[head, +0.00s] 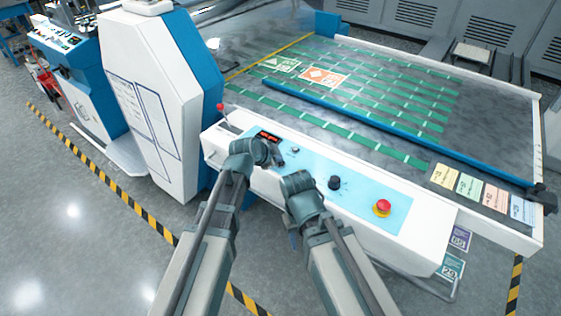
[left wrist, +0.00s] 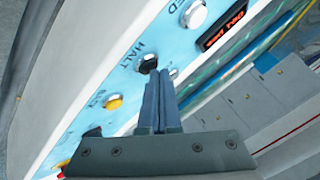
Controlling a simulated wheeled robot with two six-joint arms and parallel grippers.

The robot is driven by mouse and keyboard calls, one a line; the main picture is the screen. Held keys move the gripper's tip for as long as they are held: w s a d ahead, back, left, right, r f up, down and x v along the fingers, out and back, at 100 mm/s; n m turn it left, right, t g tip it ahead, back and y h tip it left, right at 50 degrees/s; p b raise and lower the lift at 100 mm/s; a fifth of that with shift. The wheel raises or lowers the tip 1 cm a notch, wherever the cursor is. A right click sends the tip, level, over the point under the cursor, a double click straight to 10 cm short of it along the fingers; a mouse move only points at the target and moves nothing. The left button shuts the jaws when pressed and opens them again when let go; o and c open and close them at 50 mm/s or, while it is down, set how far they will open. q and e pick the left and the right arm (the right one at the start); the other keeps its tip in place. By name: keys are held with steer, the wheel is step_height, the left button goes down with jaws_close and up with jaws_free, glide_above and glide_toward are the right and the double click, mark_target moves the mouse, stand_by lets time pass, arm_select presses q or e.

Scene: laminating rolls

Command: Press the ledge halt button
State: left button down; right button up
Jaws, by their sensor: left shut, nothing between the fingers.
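The halt button (left wrist: 147,63) is a black round button in a silver ring on the light-blue panel, with "HALT" printed beside it in the left wrist view. My left gripper (left wrist: 158,74) is shut and empty. Its fingertips are right by the halt button and overlap its edge in the picture; I cannot tell if they touch. In the head view my left gripper (head: 279,158) is over the left part of the panel, and the halt button is not distinguishable there. My right arm ends over the panel's front edge; its fingers are mostly hidden.
A yellow button (left wrist: 114,102), a white button (left wrist: 195,15) and a red display (left wrist: 222,26) are near the halt button. Further right on the console are a black knob (head: 335,183) and a red emergency button (head: 382,208). A tall white-and-blue cabinet (head: 150,100) stands left.

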arm_select(q)
steer(key=shift+r+p, duration=0.45)
steer(key=shift+r, duration=0.2)
step_height(320, 180, up, 5)
steer(key=p, duration=0.5)
stand_by(0.6)
